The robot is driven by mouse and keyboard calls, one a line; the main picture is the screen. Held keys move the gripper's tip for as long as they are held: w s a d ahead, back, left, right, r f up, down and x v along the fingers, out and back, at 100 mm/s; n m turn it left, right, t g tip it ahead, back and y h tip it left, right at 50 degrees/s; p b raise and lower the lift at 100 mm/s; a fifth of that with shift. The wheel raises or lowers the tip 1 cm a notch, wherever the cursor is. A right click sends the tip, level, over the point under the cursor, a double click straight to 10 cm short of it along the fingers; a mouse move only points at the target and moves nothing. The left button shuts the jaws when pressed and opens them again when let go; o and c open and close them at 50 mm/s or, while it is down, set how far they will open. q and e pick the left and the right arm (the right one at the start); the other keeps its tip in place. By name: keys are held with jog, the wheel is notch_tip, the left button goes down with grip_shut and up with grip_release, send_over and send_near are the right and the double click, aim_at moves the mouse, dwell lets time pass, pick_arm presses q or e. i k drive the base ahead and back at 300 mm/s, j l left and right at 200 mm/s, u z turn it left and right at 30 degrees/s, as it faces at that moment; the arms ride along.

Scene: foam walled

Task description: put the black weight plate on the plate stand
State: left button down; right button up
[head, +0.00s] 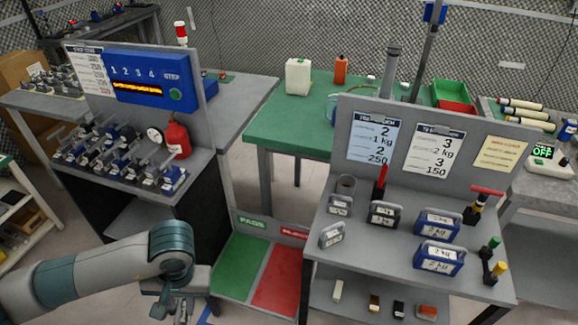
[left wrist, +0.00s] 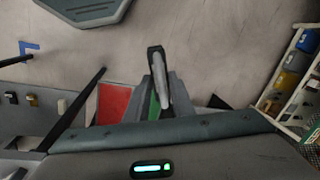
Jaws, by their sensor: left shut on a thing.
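My left gripper (head: 180,306) is low at the bottom of the head view, left of the green floor pad. In the left wrist view it is shut on a narrow dark thing with a light grey bar (left wrist: 160,80), seen nearly edge-on; I cannot tell whether it is the black weight plate. A black weight block with a handle (head: 384,212) stands on the grey bench at right, among grey and blue weight blocks. A red upright (head: 381,180) rises behind it. I cannot make out which thing is the plate stand. My right gripper is not in view.
A green pad (head: 241,265) and a red pad (head: 277,281) lie between the left bench (head: 200,187) and right bench (head: 480,280). Both benches have upright back panels. A green table (head: 275,120) stands behind. A white shelf (head: 25,195) is at far left.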

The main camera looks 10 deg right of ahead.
aim_at(378, 255)
jog(key=l+z, duration=0.35)
jog(key=l, duration=0.15)
jog(key=l+z, duration=0.35)
jog(key=l, duration=0.2)
